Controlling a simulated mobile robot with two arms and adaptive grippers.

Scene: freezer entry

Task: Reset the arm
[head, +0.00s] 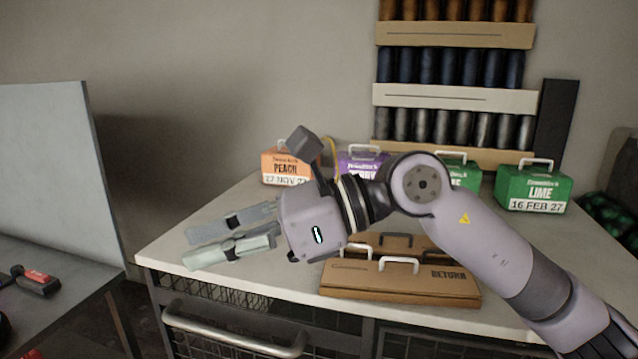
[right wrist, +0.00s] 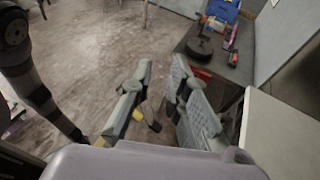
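My right arm reaches in from the lower right of the head view and bends at a round joint above the worktop. My right gripper (head: 190,247) points left over the worktop's left part, its two pale grey fingers apart. The right wrist view also shows my right gripper (right wrist: 162,68), with a clear gap between the fingers and nothing held. It looks toward the floor and a side bench. My left gripper is not in view; a dark and grey arm link shows at the left edge of the right wrist view.
The worktop (head: 205,213) holds an orange peach box (head: 283,167), a purple box (head: 355,163), a partly hidden green box (head: 466,174), a green lime box (head: 533,190) and brown return cartons (head: 400,284). A bench (head: 45,270) with tools stands left, beside an upright panel (head: 50,175).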

